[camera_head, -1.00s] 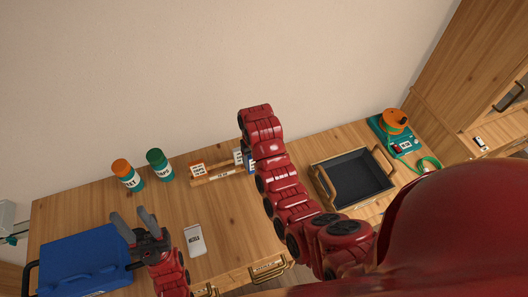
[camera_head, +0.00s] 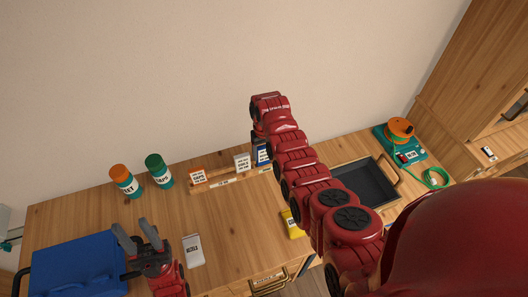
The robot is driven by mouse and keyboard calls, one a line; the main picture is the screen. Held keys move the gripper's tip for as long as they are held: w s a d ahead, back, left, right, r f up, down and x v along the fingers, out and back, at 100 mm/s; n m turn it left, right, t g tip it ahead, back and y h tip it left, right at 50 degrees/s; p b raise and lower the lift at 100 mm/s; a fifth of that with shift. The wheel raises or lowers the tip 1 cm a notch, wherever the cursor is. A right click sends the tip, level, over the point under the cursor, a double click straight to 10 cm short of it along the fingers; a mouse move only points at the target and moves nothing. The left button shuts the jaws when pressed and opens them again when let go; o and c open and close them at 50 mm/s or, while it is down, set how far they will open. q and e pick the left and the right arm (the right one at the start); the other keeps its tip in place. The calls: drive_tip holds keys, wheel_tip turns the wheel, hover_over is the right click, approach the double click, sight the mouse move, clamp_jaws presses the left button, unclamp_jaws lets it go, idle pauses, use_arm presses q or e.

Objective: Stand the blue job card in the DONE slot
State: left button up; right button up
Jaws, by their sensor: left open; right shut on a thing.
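The blue job card (camera_head: 263,155) is at the right end of the wooden card rack (camera_head: 222,182), upright and partly hidden by my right arm. My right gripper (camera_head: 259,143), mostly hidden behind its wrist, is shut on the blue card. I cannot tell whether the card touches the rack. An orange-and-white card (camera_head: 198,175) and a white card (camera_head: 242,162) stand in the rack; its slot labels are too small to read. My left gripper (camera_head: 139,240) is open and empty, above the table near the blue box.
A blue box (camera_head: 75,265) lies at front left. An orange-capped bottle (camera_head: 125,182) and a green-capped bottle (camera_head: 159,171) stand left of the rack. A white phone-like item (camera_head: 193,250), a yellow item (camera_head: 292,225), a dark tray (camera_head: 388,178) and an orange reel (camera_head: 400,130) are also out.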

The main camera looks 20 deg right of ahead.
drive_tip(key=shift+s+f, duration=0.1)
drive_tip(key=shift+f, duration=0.45)
drive_tip(key=o, duration=1.1)
drive_tip(key=shift+f, duration=0.1)
